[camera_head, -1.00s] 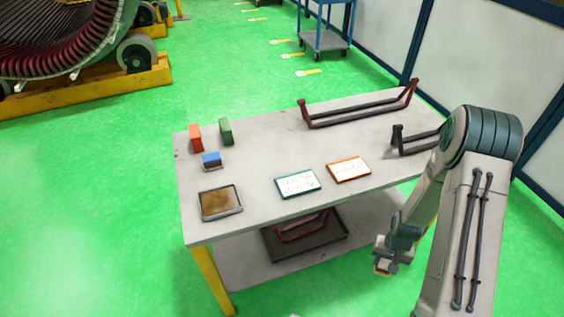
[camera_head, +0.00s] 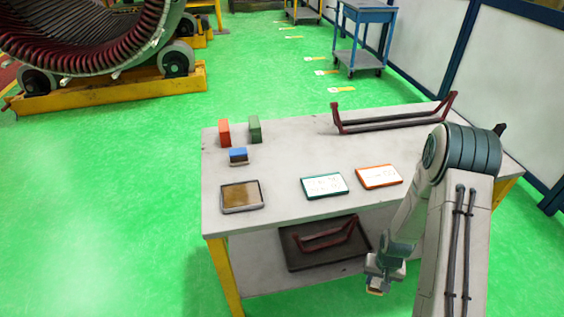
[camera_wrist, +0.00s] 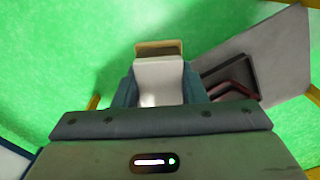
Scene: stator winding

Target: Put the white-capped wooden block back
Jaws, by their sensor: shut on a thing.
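My gripper (camera_head: 380,283) hangs low at the right, beside the front of the workbench and below its top. It is shut on the white-capped wooden block (camera_wrist: 160,68), whose white part sits between the fingers in the wrist view and whose wooden part sticks out beyond them. In the head view only a small tan end of the block (camera_head: 375,291) shows. The workbench (camera_head: 290,165) has a grey top and yellow legs.
On the bench are an orange block (camera_head: 224,132), a green block (camera_head: 255,129), a blue block (camera_head: 238,155), a brown-filled tray (camera_head: 242,196), a teal-framed card (camera_head: 324,186), an orange-framed card (camera_head: 379,176) and a dark red handled frame (camera_head: 395,122). A dark tray (camera_head: 300,262) is on the lower shelf.

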